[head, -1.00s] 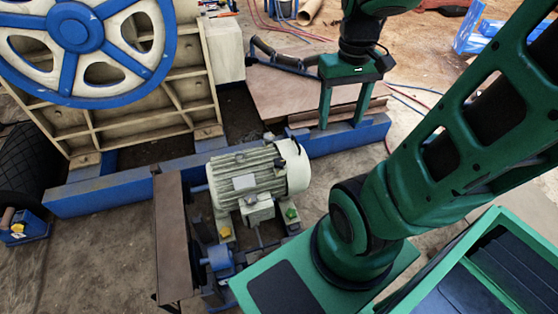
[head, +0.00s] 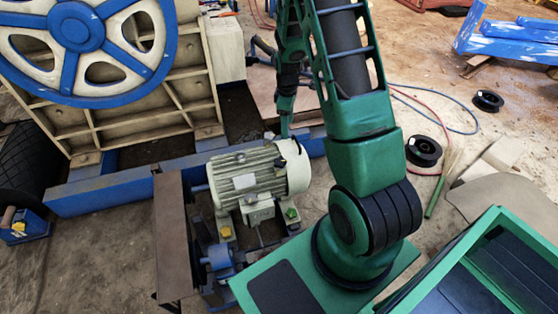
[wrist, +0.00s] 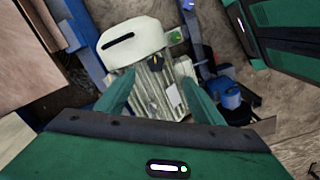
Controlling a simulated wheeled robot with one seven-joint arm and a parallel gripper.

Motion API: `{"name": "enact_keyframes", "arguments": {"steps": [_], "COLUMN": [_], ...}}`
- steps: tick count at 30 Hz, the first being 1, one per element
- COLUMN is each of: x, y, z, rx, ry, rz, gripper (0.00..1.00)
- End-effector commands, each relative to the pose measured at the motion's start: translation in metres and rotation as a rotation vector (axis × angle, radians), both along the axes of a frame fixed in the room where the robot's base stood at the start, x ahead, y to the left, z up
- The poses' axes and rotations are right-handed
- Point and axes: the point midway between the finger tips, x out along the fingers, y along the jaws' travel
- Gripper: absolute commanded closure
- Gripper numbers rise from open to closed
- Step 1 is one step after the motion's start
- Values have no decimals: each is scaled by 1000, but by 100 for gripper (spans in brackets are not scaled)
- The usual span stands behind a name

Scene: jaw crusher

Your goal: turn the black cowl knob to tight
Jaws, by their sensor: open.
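The electric motor (head: 245,180) is pale, with a ribbed body and a smooth rounded cowl (head: 298,168) at its right end. In the wrist view, the cowl (wrist: 135,40) is cream white with a dark slot. A small black knob (wrist: 155,62) with a yellow mark sits where the cowl meets the ribs. I cannot clearly make it out in the head view. My gripper (wrist: 158,78) is open and empty, its two green fingers on either side of the line to the knob, apart from it. In the head view my gripper (head: 284,122) is just above and behind the motor, partly hidden by my arm.
A blue beam (head: 120,190) runs behind the motor. A brown plate (head: 172,235) stands to its left, and a large blue-and-white flywheel (head: 75,35) is at upper left. Black spools (head: 423,150) and hoses lie on the floor at right.

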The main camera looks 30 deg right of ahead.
Motion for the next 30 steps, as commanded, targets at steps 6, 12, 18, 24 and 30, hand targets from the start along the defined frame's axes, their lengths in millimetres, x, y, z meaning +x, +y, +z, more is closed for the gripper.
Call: {"name": "enact_keyframes", "arguments": {"steps": [6,12,18,24,30], "x": [21,29,29,29,29], "y": [6,9,10,10,10], "z": [-78,-112,-128,-160,-194], "rx": [20,29,31,31,31], "ry": [6,1,1,3,2], "rz": [195,282,298,296,296], "gripper": [38,38,38,38,38]}}
